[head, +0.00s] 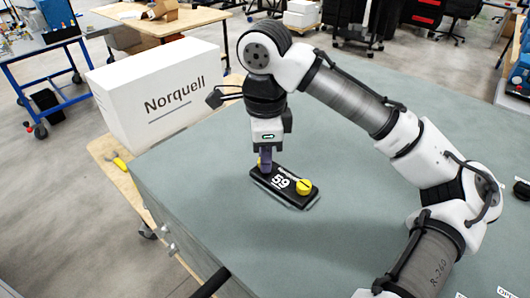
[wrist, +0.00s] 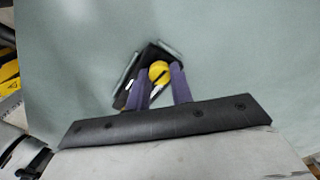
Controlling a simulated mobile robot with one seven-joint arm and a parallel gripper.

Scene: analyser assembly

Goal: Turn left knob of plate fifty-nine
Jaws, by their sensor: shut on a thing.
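The black plate marked 59 (head: 282,183) lies on the grey-green table. Its right yellow knob (head: 304,187) is uncovered. My gripper (head: 265,168) points down over the plate's left end, its purple fingers shut on the left yellow knob, of which only a sliver shows in the head view. In the wrist view the left knob (wrist: 158,72) sits between the two purple fingers, with part of the plate (wrist: 152,52) around it. The plate looks turned at an angle there. Most of the plate's lettering is hidden in the wrist view.
The table top (head: 370,140) around the plate is largely clear. A white Norquell box (head: 160,90) stands beyond the table's left edge, with a yellow tool (head: 121,165) on a wooden surface near it. A dark round object (head: 522,190) is at the far right.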

